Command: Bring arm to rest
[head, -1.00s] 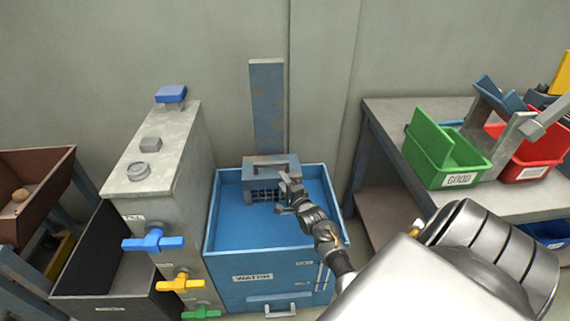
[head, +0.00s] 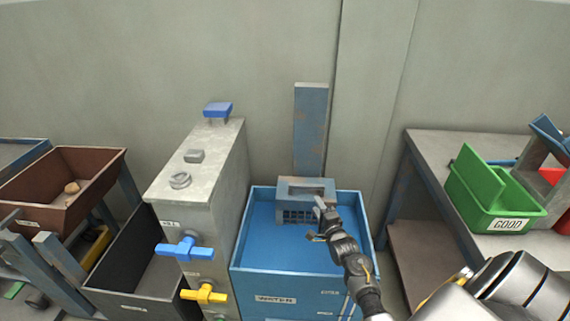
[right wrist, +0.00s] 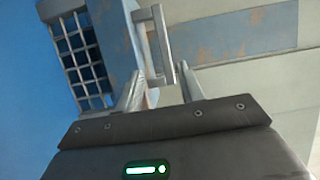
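My right gripper (head: 319,208) is over the blue water tank (head: 240,240), at the front right of a grey metal basket (head: 298,215) with a grid side. In the right wrist view its two fingers (right wrist: 160,88) stand apart, with a light metal handle (right wrist: 162,45) of the basket just beyond or between them. I cannot tell whether they touch it. I see nothing held. My left gripper is not in view.
A grey cabinet (head: 205,165) with blue and yellow valve handles stands left of the tank. A dark bin (head: 130,285) and a brown tray (head: 60,200) lie further left. At right, a table (head: 435,150) holds a green GOOD bin (head: 490,200). A post (head: 311,125) rises behind the basket.

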